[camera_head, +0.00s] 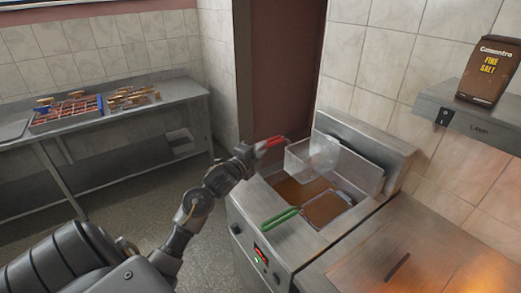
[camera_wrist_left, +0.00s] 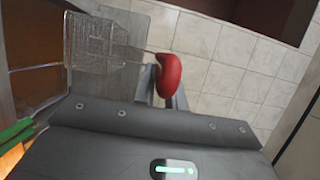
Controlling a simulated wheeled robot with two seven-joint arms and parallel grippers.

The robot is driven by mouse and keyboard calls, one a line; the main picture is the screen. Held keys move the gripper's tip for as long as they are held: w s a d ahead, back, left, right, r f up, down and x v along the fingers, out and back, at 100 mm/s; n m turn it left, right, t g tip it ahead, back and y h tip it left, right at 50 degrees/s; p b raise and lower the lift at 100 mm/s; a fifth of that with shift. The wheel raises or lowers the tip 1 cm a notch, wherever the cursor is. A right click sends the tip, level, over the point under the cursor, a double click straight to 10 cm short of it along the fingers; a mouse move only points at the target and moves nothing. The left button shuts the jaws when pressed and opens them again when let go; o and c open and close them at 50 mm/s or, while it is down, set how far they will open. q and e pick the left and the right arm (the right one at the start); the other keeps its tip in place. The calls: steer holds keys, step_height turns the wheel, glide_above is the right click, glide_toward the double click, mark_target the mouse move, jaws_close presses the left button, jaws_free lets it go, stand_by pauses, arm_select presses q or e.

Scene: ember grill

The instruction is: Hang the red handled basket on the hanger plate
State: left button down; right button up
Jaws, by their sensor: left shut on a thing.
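My left gripper (camera_head: 258,150) is shut on the red handle (camera_head: 271,142) of a wire basket (camera_head: 312,155). The basket is held in the air over the left part of the fryer, beside the upright steel hanger plate (camera_head: 362,172) at the fryer's back. I cannot tell whether the basket touches the plate. In the left wrist view the red handle (camera_wrist_left: 168,75) sits between the fingers (camera_wrist_left: 165,98), and the basket mesh (camera_wrist_left: 95,50) extends up and left. My right gripper is not in view.
A green-handled basket (camera_head: 322,208) sits in the fryer's oil (camera_head: 297,190), its green handle (camera_head: 280,219) over the front edge. A steel surface (camera_head: 425,250) lies to the right. A salt bag (camera_head: 488,70) stands on a shelf (camera_head: 470,118). A table with skewers (camera_head: 130,97) is at left.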

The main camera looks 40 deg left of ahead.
arm_select(q)
steer(key=shift+f, duration=0.25)
steer(key=c, duration=1.4)
jaws_free()
steer(key=shift+o, duration=0.2)
steer(key=shift+f, duration=0.1)
steer(key=shift+s+f+b, duration=0.1)
steer(key=shift+s+b, duration=0.25)
steer(key=s+b, duration=0.3)
steer(key=s, duration=0.7)
steer(key=shift+d+r, duration=0.2)
steer(key=shift+d, duration=0.2)
steer(key=shift+f, duration=0.1)
